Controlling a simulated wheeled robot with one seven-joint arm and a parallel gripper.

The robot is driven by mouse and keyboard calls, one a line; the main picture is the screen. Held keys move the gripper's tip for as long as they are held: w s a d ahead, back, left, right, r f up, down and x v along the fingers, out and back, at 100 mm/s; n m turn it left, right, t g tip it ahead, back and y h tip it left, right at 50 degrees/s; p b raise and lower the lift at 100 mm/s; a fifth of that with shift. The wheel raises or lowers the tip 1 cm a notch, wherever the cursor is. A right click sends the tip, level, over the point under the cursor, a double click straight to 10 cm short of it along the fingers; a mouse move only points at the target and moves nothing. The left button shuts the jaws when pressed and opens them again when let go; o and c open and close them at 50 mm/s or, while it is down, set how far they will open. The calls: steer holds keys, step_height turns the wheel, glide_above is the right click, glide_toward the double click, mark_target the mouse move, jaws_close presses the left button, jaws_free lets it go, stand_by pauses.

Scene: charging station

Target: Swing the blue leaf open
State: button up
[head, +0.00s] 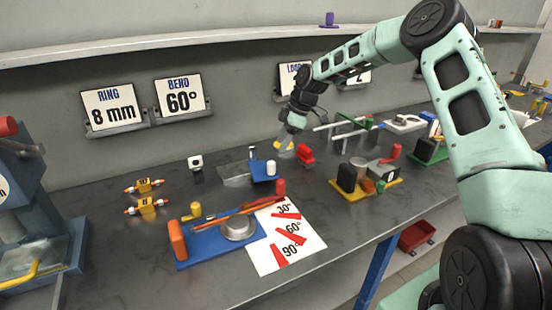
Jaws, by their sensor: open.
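The blue leaf (263,176) lies low on the grey bench, toward the middle. A white cylindrical knob (271,167) stands at its right side. A grey plate (235,176) lies beside it on the left, and a short upright post (252,153) stands at the back between them. My gripper (284,149) points down behind and to the right of the blue leaf, apart from the knob. It is open, and nothing shows between its fingers. The fingertips are small and partly unclear here.
A red block (305,154) stands close to the right of my gripper. A blue bending fixture (218,244) with an orange block and an angle sheet (286,240) lie in front. A yellow-based fixture (364,189) is to the right. Bare bench shows left of the leaf.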

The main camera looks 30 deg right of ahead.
steer(key=v, duration=0.7)
steer(key=shift+b, duration=0.3)
steer(key=s+a+r+g+h, duration=0.1)
steer(key=s+a, duration=0.6)
steer(key=a, duration=0.4)
steer(key=s+a+r+g+h, duration=0.1)
steer(key=s+a, duration=0.6)
steer(key=a, duration=0.3)
steer(key=s+a+m, duration=0.2)
steer(key=s+m, duration=0.1)
steer(key=s, duration=1.1)
steer(key=s+a+f+m+h, duration=0.1)
steer(key=s+a+m, duration=0.1)
steer(key=s, duration=1.3)
steer(key=shift+a+m, duration=0.3)
steer(key=shift+m, duration=0.1)
